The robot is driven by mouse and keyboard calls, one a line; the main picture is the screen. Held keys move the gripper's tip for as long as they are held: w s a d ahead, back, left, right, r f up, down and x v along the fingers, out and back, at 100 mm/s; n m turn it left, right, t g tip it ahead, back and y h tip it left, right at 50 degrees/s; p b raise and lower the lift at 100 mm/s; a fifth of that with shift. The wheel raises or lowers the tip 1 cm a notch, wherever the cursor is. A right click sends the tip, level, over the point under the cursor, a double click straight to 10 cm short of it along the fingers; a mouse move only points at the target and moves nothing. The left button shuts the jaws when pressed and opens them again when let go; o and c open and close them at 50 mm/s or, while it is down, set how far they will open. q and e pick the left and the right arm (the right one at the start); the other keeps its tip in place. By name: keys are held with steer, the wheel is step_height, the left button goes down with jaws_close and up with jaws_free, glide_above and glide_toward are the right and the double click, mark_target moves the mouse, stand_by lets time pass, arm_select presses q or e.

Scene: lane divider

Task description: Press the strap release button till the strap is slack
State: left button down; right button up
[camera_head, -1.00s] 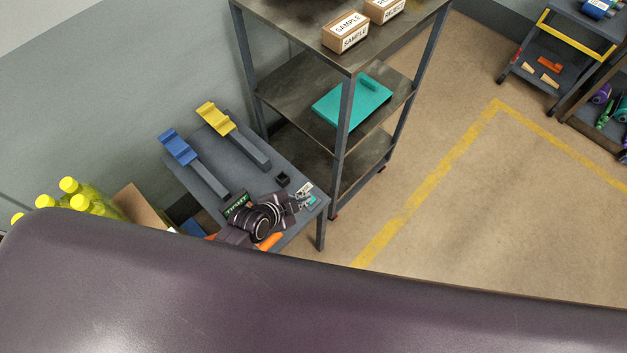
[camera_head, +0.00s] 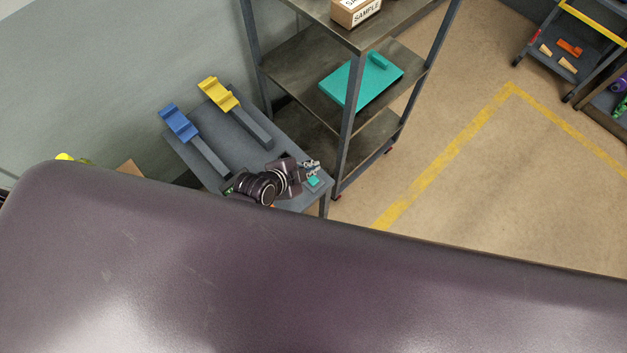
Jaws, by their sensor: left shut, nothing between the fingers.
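My left gripper (camera_head: 312,168) is at the right end of the low grey table (camera_head: 238,150). It looks shut and empty, with its fingertips above or beside a small teal patch (camera_head: 313,182) at the table's end. I cannot tell whether they touch it. No strap or release button can be made out for certain. A small black block (camera_head: 285,155) is mostly hidden behind my left wrist. My right gripper is not in view.
A blue lever-like piece (camera_head: 180,123) and a yellow one (camera_head: 218,95) stand on the table. A metal shelf rack (camera_head: 300,55) with a teal board (camera_head: 350,82) stands close behind. My own body hides the lower half.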

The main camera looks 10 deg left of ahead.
mark_target(312, 182)
arm_select(q)
step_height(312, 182, down, 6)
steer(key=b, duration=0.4)
steer(key=shift+b, duration=0.4)
steer(key=shift+f+b, duration=0.35)
steer(key=shift+f, duration=0.05)
stand_by(0.4)
steer(key=shift+f, duration=0.35)
steer(key=shift+f+b, duration=0.6)
stand_by(0.7)
steer(key=shift+r, duration=0.15)
steer(key=shift+r+p, duration=0.85)
steer(key=shift+p, duration=0.15)
